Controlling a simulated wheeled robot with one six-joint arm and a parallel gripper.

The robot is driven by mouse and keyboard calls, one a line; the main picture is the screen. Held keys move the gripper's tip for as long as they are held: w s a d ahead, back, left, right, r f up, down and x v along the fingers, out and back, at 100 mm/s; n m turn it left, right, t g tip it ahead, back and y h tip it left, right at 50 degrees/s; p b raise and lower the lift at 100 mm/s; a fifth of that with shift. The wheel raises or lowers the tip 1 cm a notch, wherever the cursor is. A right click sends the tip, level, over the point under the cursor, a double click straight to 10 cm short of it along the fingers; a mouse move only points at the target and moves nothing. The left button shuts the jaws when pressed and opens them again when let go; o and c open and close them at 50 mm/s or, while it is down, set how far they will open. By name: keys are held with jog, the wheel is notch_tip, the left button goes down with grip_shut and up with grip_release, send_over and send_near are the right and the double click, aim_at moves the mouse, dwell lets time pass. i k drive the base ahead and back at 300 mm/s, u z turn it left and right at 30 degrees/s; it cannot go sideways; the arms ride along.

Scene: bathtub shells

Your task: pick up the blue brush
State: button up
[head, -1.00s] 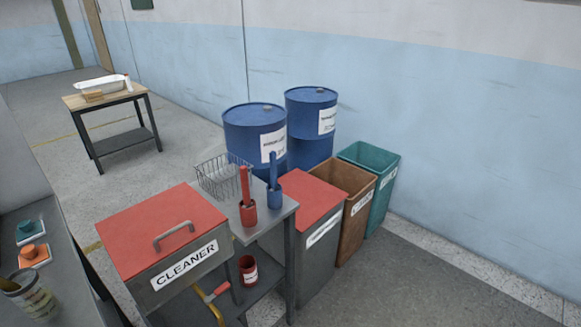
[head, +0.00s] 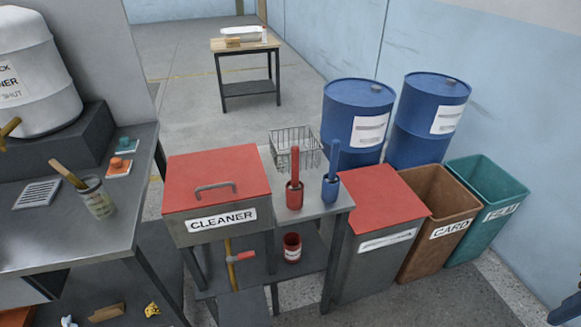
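A blue brush (head: 334,158) stands upright in a blue cup (head: 329,191) on a small grey metal table (head: 318,211). Its handle points up and its lower end is hidden in the cup. A red brush (head: 295,162) stands in a red cup (head: 294,197) just to its left on the same table. My gripper is not in this view, so whether it is open or holding something is not shown.
A wire basket (head: 295,147) stands behind the brushes. A red-lidded box labelled CLEANER (head: 216,186) is to the left, a red-lidded bin (head: 382,205) to the right. Blue drums (head: 357,112) stand behind. A grey workbench (head: 118,215) fills the left side.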

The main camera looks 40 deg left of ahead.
aim_at(335, 147)
jog(key=u, duration=1.1)
jog(key=i, duration=0.95)
jog(key=u, duration=0.85)
